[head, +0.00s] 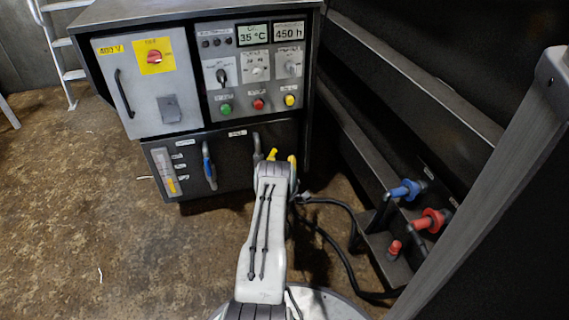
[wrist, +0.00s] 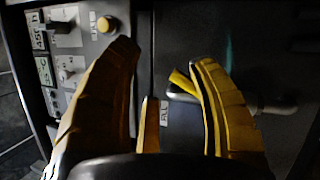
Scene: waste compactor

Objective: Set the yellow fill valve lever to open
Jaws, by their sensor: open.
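The yellow fill valve lever (wrist: 183,82) shows in the wrist view on the dark lower panel, at the upper end of a grey vertical pipe (wrist: 272,106). Part of it is hidden behind the right finger. In the head view a yellow piece that looks like the lever (head: 272,154) tilts up to the right just beyond my arm. My gripper (wrist: 168,55) is open, its yellow fingers spread in front of the panel, with the visible part of the lever between them, close to the right finger. I cannot tell whether they touch. The head view mostly hides my gripper behind my arm.
A blue-handled valve (head: 208,166) and a level gauge (head: 165,172) are left of the lever. Above are the control panel (head: 252,68) and its yellow button (head: 289,100). Blue (head: 406,190) and red (head: 431,220) couplings and black hoses stand at right.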

